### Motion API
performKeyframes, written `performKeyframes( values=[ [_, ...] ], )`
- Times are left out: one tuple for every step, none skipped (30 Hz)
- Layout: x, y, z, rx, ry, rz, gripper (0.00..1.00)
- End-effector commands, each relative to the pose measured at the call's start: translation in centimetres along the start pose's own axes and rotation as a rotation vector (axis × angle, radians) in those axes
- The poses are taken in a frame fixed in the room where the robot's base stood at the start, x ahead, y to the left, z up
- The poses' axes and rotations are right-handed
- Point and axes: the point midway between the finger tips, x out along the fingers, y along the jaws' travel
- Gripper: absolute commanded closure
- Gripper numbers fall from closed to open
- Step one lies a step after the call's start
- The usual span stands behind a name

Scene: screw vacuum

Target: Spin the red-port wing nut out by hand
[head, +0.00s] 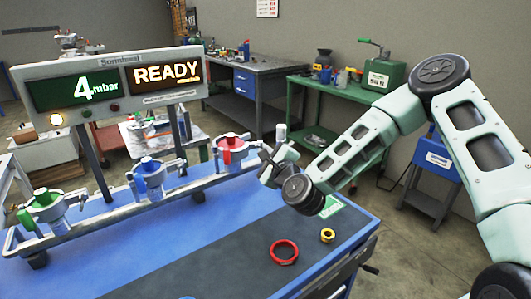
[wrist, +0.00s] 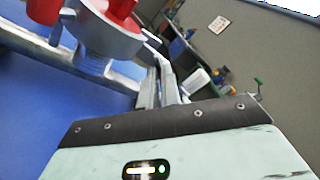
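The red port (head: 230,148) is a pale metal clamp with red inside, the rightmost of three on a rail. It fills the upper left of the wrist view (wrist: 105,38). My gripper (head: 266,160) is just right of it, fingers toward the clamp's right side. In the wrist view the two grey fingers (wrist: 158,84) run close together, a narrow gap between them, up to the clamp's edge. The wing nut is not clearly visible near the fingertips. I cannot tell whether the fingers touch it or hold anything.
The blue port (head: 152,178) and green port (head: 46,206) stand left on the rail (head: 110,212). A sign (head: 115,82) reads "4 mbar" and "READY". A red ring (head: 284,252) and a small yellow ring (head: 327,236) lie on the dark mat (head: 225,262). The mat's left is clear.

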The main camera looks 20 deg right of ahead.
Motion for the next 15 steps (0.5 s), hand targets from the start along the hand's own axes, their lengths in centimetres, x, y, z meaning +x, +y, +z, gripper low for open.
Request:
performKeyframes(
  values=[
    [0.01,0.01,0.06,-0.046,-0.002,-0.001,1.00],
    [0.01,0.04,0.06,-0.074,-0.002,0.000,1.00],
    [0.01,0.04,0.09,-0.113,-0.003,-0.001,1.00],
    [0.01,0.02,0.09,-0.141,-0.003,-0.001,1.00],
    [0.01,0.03,0.05,-0.170,-0.002,-0.001,1.00],
    [0.01,0.04,0.02,-0.208,-0.001,-0.001,1.00],
    [0.02,0.03,0.06,-0.236,-0.002,-0.001,1.00],
    [0.02,0.04,0.08,-0.264,-0.003,-0.001,1.00],
    [0.01,0.06,0.05,-0.302,-0.002,-0.001,1.00],
    [0.02,0.04,0.05,-0.328,-0.002,-0.001,1.00],
    [0.02,0.03,0.06,-0.355,-0.003,-0.002,1.00],
    [0.02,0.06,0.05,-0.390,-0.002,-0.001,1.00],
    [0.02,0.08,0.03,-0.414,-0.002,-0.001,1.00],
    [0.02,0.05,0.04,-0.440,-0.002,-0.001,1.00],
    [0.03,0.04,0.04,-0.470,-0.002,-0.002,1.00]
  ],
)
